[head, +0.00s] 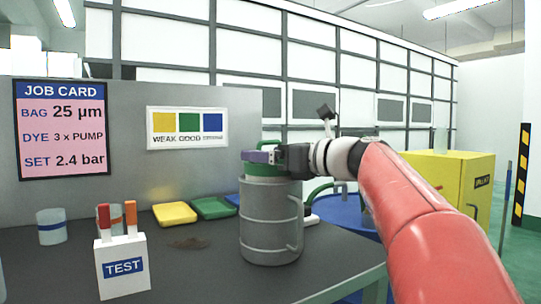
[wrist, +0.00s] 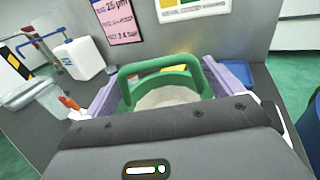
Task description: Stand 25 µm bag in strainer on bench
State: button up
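A grey strainer (head: 270,228), a tall ribbed can with a side handle, stands upright on the bench (head: 200,275). A bag with a green collar (head: 265,169) shows just above the strainer's rim; its lower part is hidden, seemingly inside the strainer. In the wrist view the bag's green ring (wrist: 127,99) has an arched green handle and a pale inside. My gripper (head: 262,157) is level with the collar, its lavender fingers on either side of the ring and seemingly touching it. No micron marking is readable on the bag.
A white TEST box (head: 122,267) with red-tipped and orange-tipped strips and a clear beaker (head: 51,227) stand at the left. Yellow (head: 174,213) and green (head: 213,208) trays lie behind. A blue tub (head: 345,212) and yellow cabinet (head: 450,185) are beyond the bench. The job card (head: 62,130) reads 25 µm.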

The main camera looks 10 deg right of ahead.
jog(key=shift+o, duration=0.6)
jog(key=shift+r, duration=0.15)
jog(key=v, duration=1.2)
